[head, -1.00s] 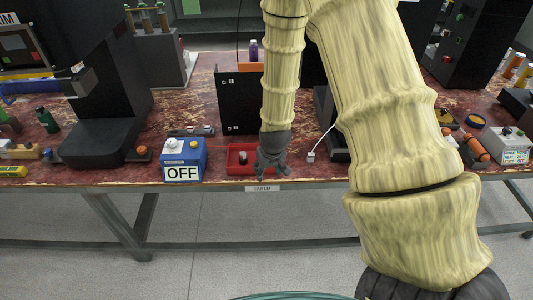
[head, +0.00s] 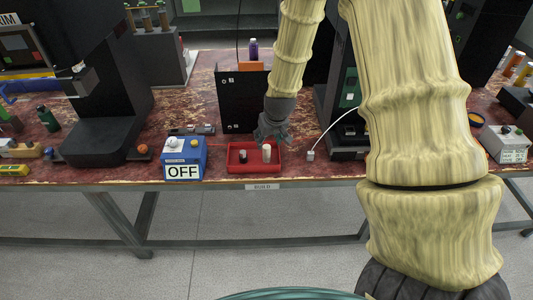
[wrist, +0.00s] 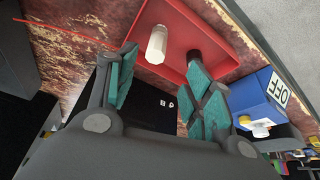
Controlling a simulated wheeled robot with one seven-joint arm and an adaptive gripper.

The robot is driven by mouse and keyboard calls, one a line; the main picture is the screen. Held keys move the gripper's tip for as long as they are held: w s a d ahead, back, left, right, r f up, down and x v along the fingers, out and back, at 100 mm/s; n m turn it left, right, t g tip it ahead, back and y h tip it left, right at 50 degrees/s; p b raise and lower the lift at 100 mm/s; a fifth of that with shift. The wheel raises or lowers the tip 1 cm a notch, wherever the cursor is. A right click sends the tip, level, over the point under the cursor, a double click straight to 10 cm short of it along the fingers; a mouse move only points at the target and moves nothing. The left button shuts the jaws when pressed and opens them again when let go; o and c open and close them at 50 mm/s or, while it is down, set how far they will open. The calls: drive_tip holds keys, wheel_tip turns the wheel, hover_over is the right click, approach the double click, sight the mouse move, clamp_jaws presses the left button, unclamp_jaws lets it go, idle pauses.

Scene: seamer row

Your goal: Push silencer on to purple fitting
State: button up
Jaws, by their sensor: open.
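A cream cylinder (head: 267,153), which looks like the silencer, stands upright in a red tray (head: 279,166) at the table's front. In the wrist view the cream cylinder (wrist: 157,44) shows ahead of the space between the fingers. A dark cylinder (head: 243,157) stands beside it in the tray; in the wrist view it is partly behind the right finger. The purple fitting (head: 253,49) is upright on the black panel's orange part, further back. My gripper (head: 272,138) is open and empty, just behind and above the tray, apart from the cream cylinder.
The black panel (head: 240,103) stands behind the tray. A blue box marked OFF (head: 184,160) is left of it. A small white block (head: 310,155) with a cable is to the right. Black machines (head: 112,95) flank the area.

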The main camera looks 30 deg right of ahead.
sight(267, 147)
drive_tip(key=shift+x, duration=2.05)
drive_tip(key=shift+d, duration=0.1)
drive_tip(key=shift+p, duration=0.3)
drive_tip(key=shift+d+p+x, duration=0.15)
drive_tip(key=shift+p+x, duration=0.2)
drive_tip(key=shift+x, duration=0.6)
drive_tip(key=shift+d+p+x, duration=0.15)
drive_tip(key=shift+p+x, duration=0.2)
drive_tip(key=shift+x, duration=0.55)
drive_tip(key=shift+w+f, duration=0.3)
drive_tip(key=shift+f, duration=0.35)
drive_tip(key=c, duration=1)
